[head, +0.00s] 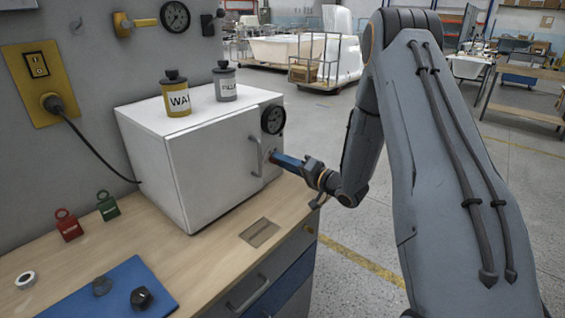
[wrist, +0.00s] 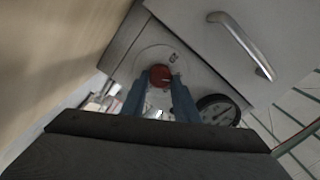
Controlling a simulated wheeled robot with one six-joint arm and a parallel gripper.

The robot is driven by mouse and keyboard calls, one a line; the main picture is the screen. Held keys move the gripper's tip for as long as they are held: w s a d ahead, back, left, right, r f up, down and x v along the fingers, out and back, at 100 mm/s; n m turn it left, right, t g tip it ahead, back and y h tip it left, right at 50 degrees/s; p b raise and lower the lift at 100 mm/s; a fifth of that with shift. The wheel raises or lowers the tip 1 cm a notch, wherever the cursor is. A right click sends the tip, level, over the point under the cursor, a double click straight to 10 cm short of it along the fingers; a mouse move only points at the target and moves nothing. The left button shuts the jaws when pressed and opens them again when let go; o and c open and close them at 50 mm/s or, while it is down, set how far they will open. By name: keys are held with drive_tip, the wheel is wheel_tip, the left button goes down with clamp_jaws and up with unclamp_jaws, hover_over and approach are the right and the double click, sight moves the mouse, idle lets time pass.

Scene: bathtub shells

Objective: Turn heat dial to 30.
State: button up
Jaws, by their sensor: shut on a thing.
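The white oven (head: 165,170) stands on the wooden bench, its front facing right. My gripper (head: 273,156) reaches in from the right to its front panel, below the black gauge (head: 273,120) and beside the door handle (head: 257,156). In the wrist view, the red heat dial (wrist: 160,73) sits on a pale round plate between my blue fingertips (wrist: 159,83). My gripper is shut on this dial. The small markings around it are too blurred to read, so its setting cannot be told. The gauge also shows in the wrist view (wrist: 218,108).
A yellow canister (head: 178,100) and a grey canister (head: 225,88) stand on the oven. A cord runs from the wall outlet (head: 38,66) behind it. Open floor lies right.

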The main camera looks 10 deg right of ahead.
drive_tip(key=shift+f, duration=0.1)
drive_tip(key=o, duration=1.1)
drive_tip(key=shift+c, duration=0.2)
drive_tip(key=b+v, duration=0.2)
drive_tip(key=v, duration=0.4)
drive_tip(key=shift+s+d, duration=0.2)
drive_tip(key=shift+d, duration=0.05)
drive_tip(key=shift+s+d, duration=0.3)
drive_tip(key=shift+s, duration=0.25)
